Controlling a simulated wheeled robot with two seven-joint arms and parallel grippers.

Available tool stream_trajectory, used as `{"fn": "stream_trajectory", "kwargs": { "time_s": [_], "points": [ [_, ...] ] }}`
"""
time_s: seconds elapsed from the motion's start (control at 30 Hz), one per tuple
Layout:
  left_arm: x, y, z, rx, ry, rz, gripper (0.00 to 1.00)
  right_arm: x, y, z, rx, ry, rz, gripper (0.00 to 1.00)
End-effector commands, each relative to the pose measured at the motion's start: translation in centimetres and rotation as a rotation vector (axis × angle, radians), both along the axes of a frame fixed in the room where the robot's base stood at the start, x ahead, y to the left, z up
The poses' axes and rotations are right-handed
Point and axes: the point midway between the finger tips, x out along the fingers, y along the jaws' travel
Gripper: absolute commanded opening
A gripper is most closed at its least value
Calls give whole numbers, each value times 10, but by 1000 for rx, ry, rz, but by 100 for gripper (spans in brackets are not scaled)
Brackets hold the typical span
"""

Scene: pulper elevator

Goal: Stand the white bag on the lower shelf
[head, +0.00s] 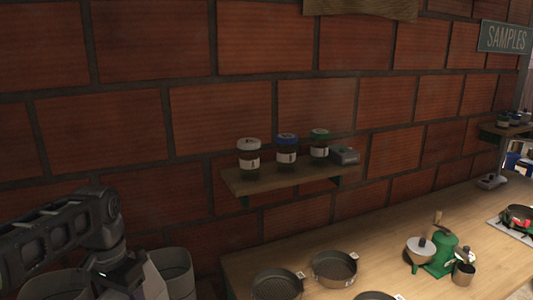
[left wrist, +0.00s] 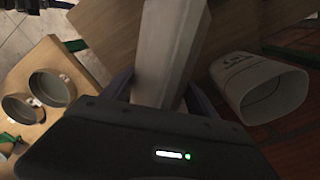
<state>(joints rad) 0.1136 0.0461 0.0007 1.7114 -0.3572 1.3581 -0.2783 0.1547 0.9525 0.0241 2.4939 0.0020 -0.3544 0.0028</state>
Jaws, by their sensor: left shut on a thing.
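My left gripper (head: 122,278) is at the lower left of the head view. In the left wrist view its fingers (left wrist: 165,92) are closed on a pale, flat-sided thing, which looks like the white bag (left wrist: 170,40). The bag's lower part shows beside the gripper in the head view (head: 148,278), cut off by the frame. A wooden board (left wrist: 112,30) lies behind the bag in the wrist view; I cannot tell whether it is the lower shelf. My right gripper is not in view.
An open pale container with dark print (left wrist: 262,85) stands close by; similar ones (head: 176,268) flank my gripper. A wall shelf (head: 290,180) holds several jars and a small box. The counter (head: 385,230) carries round pans (head: 334,266) and a green grinder (head: 440,255).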

Motion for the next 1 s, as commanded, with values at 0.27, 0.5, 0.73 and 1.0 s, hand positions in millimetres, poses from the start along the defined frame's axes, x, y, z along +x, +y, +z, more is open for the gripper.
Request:
{"fn": "stream_trajectory", "kwargs": {
  "time_s": [0.27,0.5,0.73,1.0],
  "points": [
    [46,-55,-74,2,3,93,0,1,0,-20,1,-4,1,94],
    [76,-114,-142,1,1,193,0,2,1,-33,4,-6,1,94],
    [84,-136,-164,0,-3,235,0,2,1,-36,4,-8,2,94],
    [84,-137,-165,-1,-4,239,0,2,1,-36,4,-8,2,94]
  ]
}}
